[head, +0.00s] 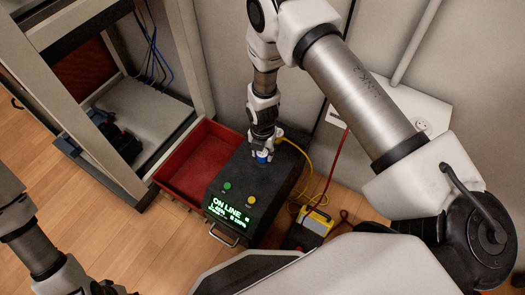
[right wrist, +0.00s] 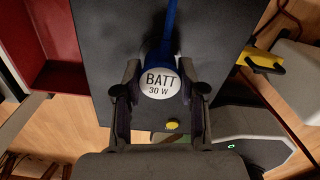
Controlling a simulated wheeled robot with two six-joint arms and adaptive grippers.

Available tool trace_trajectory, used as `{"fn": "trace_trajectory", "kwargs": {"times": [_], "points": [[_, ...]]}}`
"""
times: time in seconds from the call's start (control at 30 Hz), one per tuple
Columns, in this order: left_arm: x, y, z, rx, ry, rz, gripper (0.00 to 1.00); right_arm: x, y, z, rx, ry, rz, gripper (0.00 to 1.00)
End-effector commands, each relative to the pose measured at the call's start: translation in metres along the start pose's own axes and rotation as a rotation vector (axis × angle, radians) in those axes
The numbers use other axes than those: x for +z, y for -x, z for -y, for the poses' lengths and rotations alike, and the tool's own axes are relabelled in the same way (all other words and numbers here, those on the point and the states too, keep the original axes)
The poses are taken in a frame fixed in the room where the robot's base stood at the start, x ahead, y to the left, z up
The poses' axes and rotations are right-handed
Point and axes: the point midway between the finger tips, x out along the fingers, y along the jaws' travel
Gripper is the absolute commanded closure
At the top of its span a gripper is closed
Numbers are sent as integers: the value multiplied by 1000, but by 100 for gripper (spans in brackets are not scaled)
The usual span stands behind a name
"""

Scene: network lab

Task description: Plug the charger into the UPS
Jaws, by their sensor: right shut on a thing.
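The UPS (head: 225,180) is a dark box on the floor with a lit green "ON LINE" display (head: 232,213), a green and a yellow button on its top, and a front handle. My right gripper (head: 262,152) is over the UPS top. It is shut on a round, white-faced plug marked "BATT 30 W" (right wrist: 161,83), with a blue cord (right wrist: 170,25); I take this as the charger. Whether the plug sits in a socket or just above the top is hidden. My left gripper (head: 98,288) is partly cut off at the lower left; its fingers are unclear.
A red open tray (head: 205,157) stands left of the UPS, beside a rack frame (head: 75,120). A yellow-and-dark device (head: 316,222) sits on the floor at right, with yellow and red cables looping near it. A white wall box (head: 425,115) is behind. Wood floor is clear at lower left.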

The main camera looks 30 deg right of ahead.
Motion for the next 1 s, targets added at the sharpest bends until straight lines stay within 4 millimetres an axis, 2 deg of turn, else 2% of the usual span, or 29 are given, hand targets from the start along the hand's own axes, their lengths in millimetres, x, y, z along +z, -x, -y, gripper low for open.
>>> {"fn": "trace_trajectory", "kwargs": {"times": [0.67,0.7,0.77,1.0], "points": [[0,-6,0,0,0,0,60,0,-12,0,0,0,0,91],[0,-5,0,0,0,0,60,0,-12,0,0,0,0,49],[0,-5,0,0,0,0,60,0,-12,0,0,0,0,31],[0,-5,0,0,0,0,60,0,-12,0,0,0,0,31]]}}
